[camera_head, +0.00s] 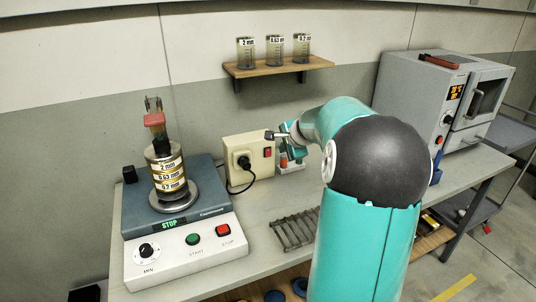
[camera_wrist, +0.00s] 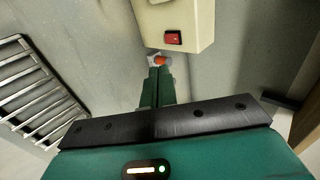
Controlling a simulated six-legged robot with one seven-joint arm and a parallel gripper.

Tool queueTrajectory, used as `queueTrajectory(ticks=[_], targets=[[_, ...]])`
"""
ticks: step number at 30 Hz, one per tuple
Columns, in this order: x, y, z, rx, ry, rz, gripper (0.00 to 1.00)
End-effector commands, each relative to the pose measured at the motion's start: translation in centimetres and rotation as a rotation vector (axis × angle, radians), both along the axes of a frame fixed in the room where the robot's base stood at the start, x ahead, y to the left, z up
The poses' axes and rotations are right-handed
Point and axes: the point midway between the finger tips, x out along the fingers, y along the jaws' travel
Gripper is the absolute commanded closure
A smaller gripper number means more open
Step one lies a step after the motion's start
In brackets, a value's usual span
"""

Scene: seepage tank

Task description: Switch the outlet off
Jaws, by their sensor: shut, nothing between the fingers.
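The outlet is a cream box on the wall; in the head view its box (camera_head: 240,150) has a black plug in its left part. A red rocker switch (camera_head: 267,152) sits on its right part. In the wrist view the lower part of the outlet (camera_wrist: 198,22) shows at the top, with the red switch (camera_wrist: 172,38) in full view. My gripper (camera_wrist: 158,72) is shut and empty, its fingers pointing up the picture, below the switch and apart from it. In the head view my gripper (camera_head: 292,152) is just right of the outlet, partly hidden by my arm.
A small orange-red item (camera_wrist: 159,60) on a pale holder is close beyond my fingertips. A metal rack (camera_head: 295,229) lies on the bench. A sieve shaker (camera_head: 185,235) stands left, an oven (camera_head: 440,95) right. A shelf (camera_head: 278,67) with several beakers is above.

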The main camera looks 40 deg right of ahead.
Motion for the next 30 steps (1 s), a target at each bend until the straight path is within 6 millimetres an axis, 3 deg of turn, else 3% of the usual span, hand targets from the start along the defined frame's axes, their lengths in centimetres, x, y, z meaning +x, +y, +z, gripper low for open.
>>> queueTrajectory(ticks=[5, 11, 23, 30], targets=[[0.1, -0.1, -0.2, 0.001, 0.001, -0.001, 1.00], [1.6, -0.4, -1.8, 0.002, 0.002, 0.003, 1.00], [7.0, -1.9, -7.4, 0.001, 0.002, 0.005, 1.00], [10.0, -2.8, -8.4, -0.001, 0.000, 0.005, 1.00]])
